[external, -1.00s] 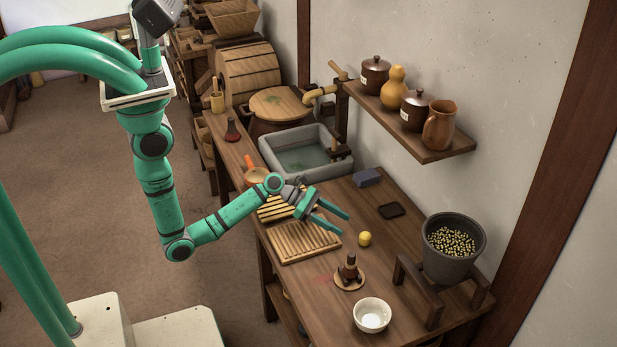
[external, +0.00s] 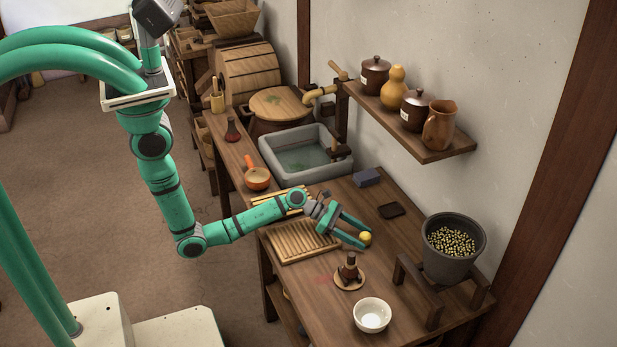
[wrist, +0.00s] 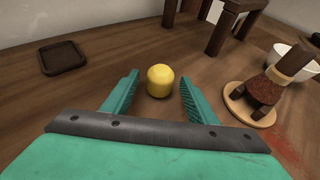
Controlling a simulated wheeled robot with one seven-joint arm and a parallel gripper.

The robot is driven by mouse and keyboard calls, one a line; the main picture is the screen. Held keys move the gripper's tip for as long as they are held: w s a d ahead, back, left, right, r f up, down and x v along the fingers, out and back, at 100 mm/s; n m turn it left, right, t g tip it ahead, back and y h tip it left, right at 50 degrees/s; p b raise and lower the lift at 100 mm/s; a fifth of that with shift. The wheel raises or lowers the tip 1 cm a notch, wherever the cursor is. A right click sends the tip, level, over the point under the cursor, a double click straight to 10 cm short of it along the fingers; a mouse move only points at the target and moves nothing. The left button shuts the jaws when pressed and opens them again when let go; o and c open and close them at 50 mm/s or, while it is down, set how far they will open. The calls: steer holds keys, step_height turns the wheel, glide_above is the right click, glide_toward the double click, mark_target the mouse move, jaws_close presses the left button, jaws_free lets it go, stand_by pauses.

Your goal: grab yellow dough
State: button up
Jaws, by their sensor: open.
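The yellow dough (external: 365,238) is a small round ball on the wooden counter. In the wrist view the yellow dough (wrist: 160,80) stands between and at the tips of my two green fingers. My gripper (external: 366,236) is open and low over the counter. In the wrist view my gripper (wrist: 158,82) has one finger on each side of the dough, with a visible gap to each finger. Nothing is held.
A wooden figure on a round base (external: 349,272) and a white bowl (external: 372,315) stand nearer the front. A dark square coaster (external: 391,210) lies behind the dough. A slatted board (external: 300,241) is left, a grey pot on a wooden stand (external: 453,247) right.

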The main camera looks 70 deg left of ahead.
steer(key=shift+c, duration=0.4)
steer(key=c, duration=1.1)
steer(key=shift+r, duration=0.1)
